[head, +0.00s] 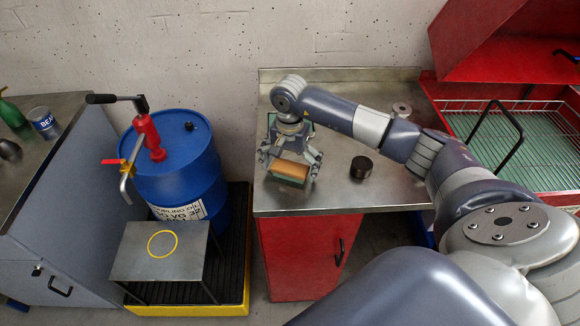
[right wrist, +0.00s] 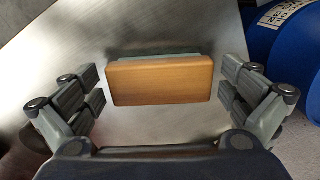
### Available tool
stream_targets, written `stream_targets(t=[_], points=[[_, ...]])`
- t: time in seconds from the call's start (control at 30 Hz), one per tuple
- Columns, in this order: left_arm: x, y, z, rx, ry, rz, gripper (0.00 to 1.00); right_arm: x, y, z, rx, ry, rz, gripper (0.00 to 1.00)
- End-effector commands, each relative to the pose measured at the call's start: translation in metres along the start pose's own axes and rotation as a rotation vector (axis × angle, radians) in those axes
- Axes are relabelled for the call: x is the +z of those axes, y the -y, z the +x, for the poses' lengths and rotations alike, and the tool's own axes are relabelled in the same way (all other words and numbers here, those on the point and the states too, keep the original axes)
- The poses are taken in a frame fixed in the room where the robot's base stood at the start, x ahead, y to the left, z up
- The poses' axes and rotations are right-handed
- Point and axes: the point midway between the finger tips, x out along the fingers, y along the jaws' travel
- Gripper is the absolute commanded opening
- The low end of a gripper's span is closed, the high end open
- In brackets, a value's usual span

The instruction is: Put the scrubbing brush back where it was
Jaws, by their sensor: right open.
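The scrubbing brush (head: 291,171), with an orange-brown wooden back, rests on the metal top of the red cabinet near its front left edge. In the right wrist view the brush (right wrist: 162,80) lies between the spread fingers, with a pale strip showing along its far side. My right gripper (head: 289,158) is above the brush with its fingers open on either side, apart from it. The right gripper (right wrist: 161,96) also frames the brush in the wrist view. My left gripper is not in view.
A dark round container (head: 361,167) stands right of the brush, and a small metal ring-like part (head: 402,109) lies farther back. A blue drum (head: 180,165) with a red pump stands left of the cabinet. A red parts washer (head: 545,140) is at right.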

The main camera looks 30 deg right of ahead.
Motion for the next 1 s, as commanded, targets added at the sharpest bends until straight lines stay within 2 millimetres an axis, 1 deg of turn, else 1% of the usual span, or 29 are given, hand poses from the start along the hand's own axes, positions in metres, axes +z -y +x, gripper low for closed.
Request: stream_targets(t=[0.17, 0.23, 0.37, 0.5, 0.6, 0.7, 0.83, 1.0], points=[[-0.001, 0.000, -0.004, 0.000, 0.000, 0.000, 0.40, 0.000, 0.000, -0.004, 0.000, 0.000, 0.000, 1.00], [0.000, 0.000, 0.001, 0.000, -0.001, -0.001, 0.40, -0.001, 0.001, -0.009, -0.004, -0.002, 0.000, 1.00], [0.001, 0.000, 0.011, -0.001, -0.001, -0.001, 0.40, -0.002, 0.001, -0.032, -0.005, -0.005, 0.000, 1.00], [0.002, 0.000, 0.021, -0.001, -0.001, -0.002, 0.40, -0.002, 0.001, -0.064, -0.006, -0.005, 0.001, 1.00], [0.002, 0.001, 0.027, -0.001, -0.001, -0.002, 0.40, -0.001, 0.001, -0.085, -0.005, -0.004, 0.000, 1.00], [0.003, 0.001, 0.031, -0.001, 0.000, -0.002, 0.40, -0.001, 0.001, -0.101, -0.003, -0.003, 0.000, 1.00], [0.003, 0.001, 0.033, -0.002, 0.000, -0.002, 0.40, 0.000, 0.001, -0.115, -0.002, -0.001, 0.000, 1.00], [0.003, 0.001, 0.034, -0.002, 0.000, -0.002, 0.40, 0.000, 0.000, -0.123, 0.001, 0.000, 0.000, 1.00]])
